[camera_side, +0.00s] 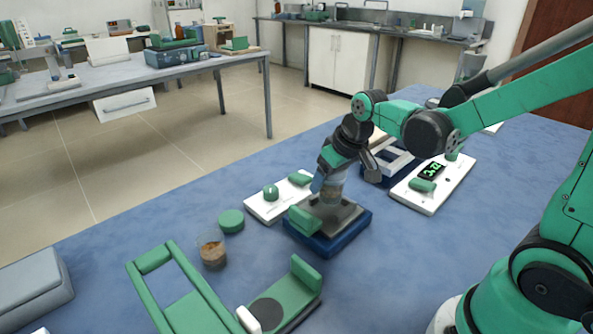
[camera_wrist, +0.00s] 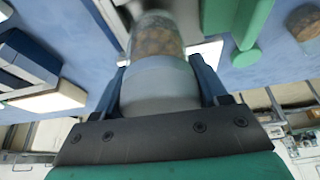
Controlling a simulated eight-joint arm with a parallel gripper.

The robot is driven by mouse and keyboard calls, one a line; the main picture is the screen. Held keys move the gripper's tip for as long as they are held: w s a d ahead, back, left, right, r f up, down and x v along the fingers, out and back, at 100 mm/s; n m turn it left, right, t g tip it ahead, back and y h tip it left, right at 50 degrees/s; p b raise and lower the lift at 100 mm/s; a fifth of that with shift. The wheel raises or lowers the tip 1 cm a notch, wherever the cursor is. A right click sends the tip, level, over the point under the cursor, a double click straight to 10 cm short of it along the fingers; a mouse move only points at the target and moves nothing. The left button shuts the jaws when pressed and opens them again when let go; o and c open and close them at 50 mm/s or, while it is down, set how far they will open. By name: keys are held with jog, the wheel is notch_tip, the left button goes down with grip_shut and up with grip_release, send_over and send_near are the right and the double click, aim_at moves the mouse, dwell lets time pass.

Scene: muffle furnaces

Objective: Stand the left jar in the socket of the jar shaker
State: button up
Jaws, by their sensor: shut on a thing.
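My gripper (camera_side: 324,183) is shut on a clear jar with brown contents (camera_side: 333,190), above the grey top of a blue-based device (camera_side: 328,245), apparently the jar shaker. A green block (camera_side: 304,220) stands on its front side. In the wrist view the held jar (camera_wrist: 158,38) sits between the two blue fingers of my gripper (camera_wrist: 162,82). The socket is hidden behind the jar and fingers, and I cannot tell whether the jar's bottom touches it. A second jar with brown contents (camera_side: 213,252) stands on the blue bench to the left, beside a green lid (camera_side: 231,220).
A white panel with green knobs (camera_side: 265,208) lies just behind the device. A white control unit with a lit display (camera_side: 430,185) is to the right. A green frame (camera_side: 180,295) and a green stand (camera_side: 290,295) fill the front.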

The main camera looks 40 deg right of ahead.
jog(key=shift+f, duration=1.05)
jog(key=o, duration=1.3)
jog(key=shift+f, duration=0.1)
jog(key=shift+o, duration=0.2)
jog(key=shift+r, duration=4.05)
jog(key=s+a+t, duration=0.2)
jog(key=s+a, duration=0.3)
jog(key=s, duration=0.1)
jog(key=shift+s+f+n+t, duration=0.2)
jog(key=shift+f+n+t, duration=0.1)
jog(key=shift+f, duration=0.15)
